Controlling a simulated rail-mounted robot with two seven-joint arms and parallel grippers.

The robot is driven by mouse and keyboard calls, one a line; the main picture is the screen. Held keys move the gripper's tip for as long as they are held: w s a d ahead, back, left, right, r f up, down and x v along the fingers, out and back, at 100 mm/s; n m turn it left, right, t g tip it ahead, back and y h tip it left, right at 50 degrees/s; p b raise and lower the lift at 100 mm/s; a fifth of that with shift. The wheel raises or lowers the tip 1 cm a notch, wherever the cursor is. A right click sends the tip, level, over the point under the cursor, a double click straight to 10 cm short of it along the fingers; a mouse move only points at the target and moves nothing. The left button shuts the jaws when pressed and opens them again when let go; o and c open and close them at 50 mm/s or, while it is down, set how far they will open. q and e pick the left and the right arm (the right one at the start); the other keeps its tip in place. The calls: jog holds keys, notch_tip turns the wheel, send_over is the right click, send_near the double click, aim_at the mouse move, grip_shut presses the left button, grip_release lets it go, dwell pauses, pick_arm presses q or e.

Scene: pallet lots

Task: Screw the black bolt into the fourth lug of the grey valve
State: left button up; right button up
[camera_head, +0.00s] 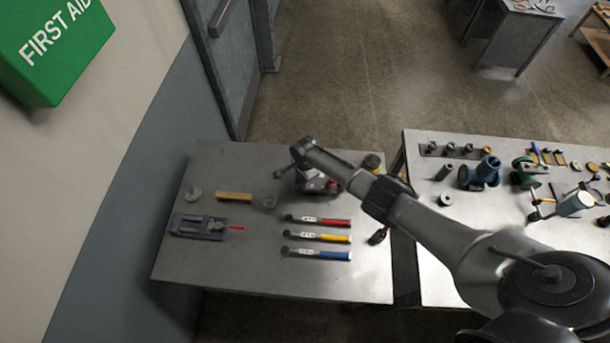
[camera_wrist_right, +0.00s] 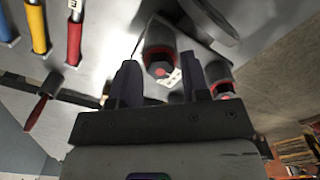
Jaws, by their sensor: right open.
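In the head view my right arm reaches over the left table, and its forearm hides part of a grey and red item (camera_head: 318,184), perhaps the grey valve. In the right wrist view my right gripper (camera_wrist_right: 158,82) is open, with its two dark fingers apart. A dark cylinder with a red ring and red centre (camera_wrist_right: 158,45) shows beyond and between the fingers; I cannot tell whether they touch it. A similar dark, red-ringed end (camera_wrist_right: 220,80) shows to the right of the right finger. I cannot make out the black bolt or the lugs. My left gripper is not in view.
Red (camera_head: 335,222), yellow (camera_head: 335,239) and blue (camera_head: 335,255) handled wrenches lie on the left table. A vise (camera_head: 195,226) and a wooden-handled tool (camera_head: 234,196) lie left of them. The right table holds a blue valve (camera_head: 487,171) and a green fitting (camera_head: 525,177).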

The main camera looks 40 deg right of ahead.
jog(key=n, duration=0.5)
jog(key=shift+n, duration=0.4)
jog(key=n, duration=0.4)
jog(key=shift+b, duration=0.3)
jog(key=n, duration=0.5)
jog(key=shift+n, duration=0.3)
jog(key=shift+n+b, duration=0.3)
jog(key=shift+n, duration=0.7)
